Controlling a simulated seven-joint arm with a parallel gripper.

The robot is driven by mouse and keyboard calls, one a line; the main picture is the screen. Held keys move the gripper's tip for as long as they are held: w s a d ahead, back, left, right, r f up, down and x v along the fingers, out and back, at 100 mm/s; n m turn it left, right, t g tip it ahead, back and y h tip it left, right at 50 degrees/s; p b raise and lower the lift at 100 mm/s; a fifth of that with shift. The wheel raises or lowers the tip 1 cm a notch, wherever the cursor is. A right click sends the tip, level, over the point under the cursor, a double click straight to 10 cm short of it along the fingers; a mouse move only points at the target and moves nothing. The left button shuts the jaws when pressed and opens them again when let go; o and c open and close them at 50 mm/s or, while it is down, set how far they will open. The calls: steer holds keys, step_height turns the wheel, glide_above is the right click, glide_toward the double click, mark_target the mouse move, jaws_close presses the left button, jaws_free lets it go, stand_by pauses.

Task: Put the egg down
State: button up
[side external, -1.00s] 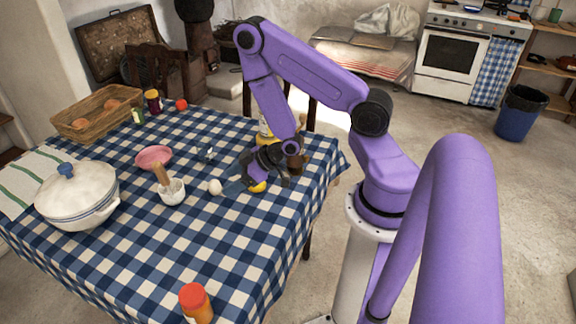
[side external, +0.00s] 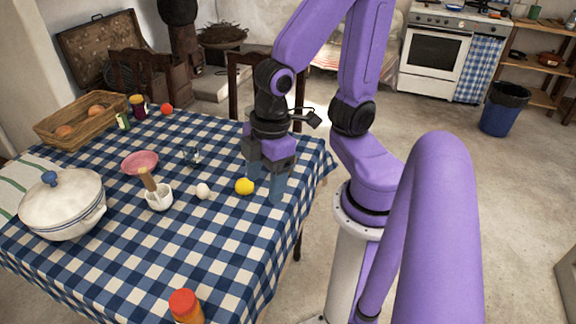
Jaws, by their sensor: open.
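The white egg (side external: 203,191) lies on the blue checked tablecloth (side external: 205,255), between a white mortar and a yellow lemon. My gripper (side external: 266,186) is open and points down at the right part of the table, to the right of the egg. Its two fingers stand apart with only tablecloth showing between them. The lemon (side external: 244,187) lies just left of the nearer fingers; I cannot tell whether they touch it.
A wicker basket (side external: 82,130) is at the back left. A red-capped jar (side external: 186,306) stands at the front. The front middle is clear.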

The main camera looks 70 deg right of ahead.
steer(key=shift+n+g+h, duration=0.3)
steer(key=shift+n+g, duration=0.1)
steer(key=s, duration=0.1)
steer(key=s+d+r, duration=0.2)
steer(key=s, duration=0.1)
steer(key=shift+r, duration=0.25)
